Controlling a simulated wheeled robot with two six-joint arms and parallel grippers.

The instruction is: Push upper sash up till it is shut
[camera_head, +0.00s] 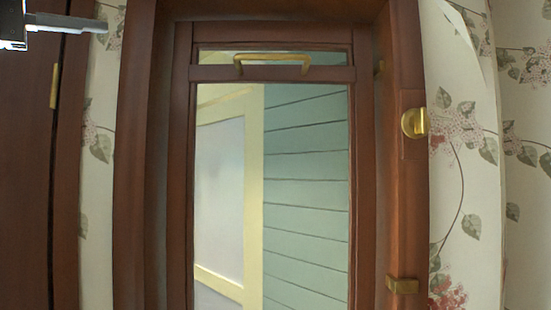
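A brown wooden sash window stands upright in the middle of the view. A brown horizontal rail (215,74) crosses near its top, with a narrow strip of glass (215,57) above it and a tall pane (305,180) below. A brass bar handle (272,57) sits at this rail. I cannot tell for certain which parts belong to the upper sash (215,32). My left gripper (68,22) shows only partly at the top left corner, well left of the handle and touching nothing visible. Its finger opening cannot be made out. My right gripper is out of view.
The brown window frame (405,200) carries a round brass fitting (414,123) and a lower brass catch (402,286) on its right side. A dark brown door or panel (28,170) stands at the left. Floral wallpaper (465,190) covers the wall.

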